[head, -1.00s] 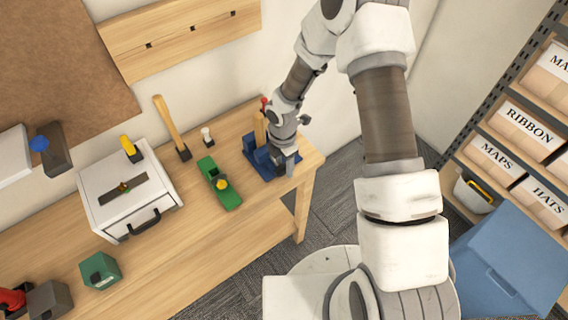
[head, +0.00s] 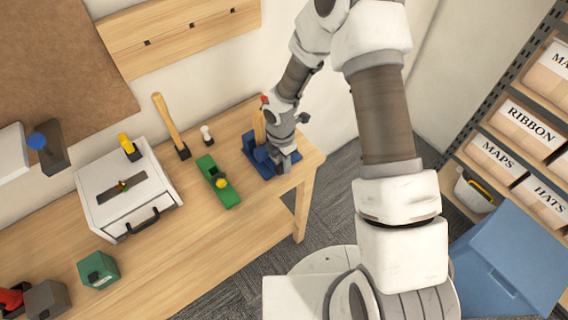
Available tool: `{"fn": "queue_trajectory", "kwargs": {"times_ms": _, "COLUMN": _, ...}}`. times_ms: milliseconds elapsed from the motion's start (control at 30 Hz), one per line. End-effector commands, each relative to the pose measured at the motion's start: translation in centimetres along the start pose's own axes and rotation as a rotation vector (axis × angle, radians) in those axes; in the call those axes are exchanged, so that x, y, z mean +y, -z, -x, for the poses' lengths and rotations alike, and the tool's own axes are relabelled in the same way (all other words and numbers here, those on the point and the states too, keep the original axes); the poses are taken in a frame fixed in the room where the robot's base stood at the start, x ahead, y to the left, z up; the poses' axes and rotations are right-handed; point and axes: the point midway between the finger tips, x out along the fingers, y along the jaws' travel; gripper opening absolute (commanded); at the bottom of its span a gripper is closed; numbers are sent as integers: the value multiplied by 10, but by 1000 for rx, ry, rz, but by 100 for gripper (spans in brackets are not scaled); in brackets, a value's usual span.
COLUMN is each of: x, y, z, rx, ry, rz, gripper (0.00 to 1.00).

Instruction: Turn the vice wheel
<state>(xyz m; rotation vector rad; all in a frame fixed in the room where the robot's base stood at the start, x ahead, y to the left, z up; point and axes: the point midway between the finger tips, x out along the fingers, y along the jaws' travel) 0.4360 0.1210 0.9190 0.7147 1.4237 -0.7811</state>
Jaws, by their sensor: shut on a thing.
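The blue vice (head: 261,163) stands on the wooden workbench near its right end. A wooden piece (head: 259,128) stands upright at the vice, and a small red knob (head: 264,99) shows above it. My gripper (head: 287,163) is at the right side of the vice, pointing down and shut on a part there. I take that part to be the vice wheel, but the gripper and wrist hide it almost wholly.
A green plane (head: 217,181) lies left of the vice. Behind it stand a mallet (head: 169,125) and a small white-topped tool (head: 207,135). A white drawer box (head: 126,192) and a green block (head: 98,270) are further left. Shelves with labelled boxes (head: 531,126) stand at the right.

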Motion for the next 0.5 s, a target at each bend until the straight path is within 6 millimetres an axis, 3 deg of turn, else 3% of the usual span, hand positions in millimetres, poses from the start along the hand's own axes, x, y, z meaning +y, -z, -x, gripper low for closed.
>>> {"fn": "queue_trajectory", "kwargs": {"times_ms": 500, "x": 3, "y": 9, "z": -7, "rx": -319, "ry": -2, "rz": 0, "gripper": 0}}
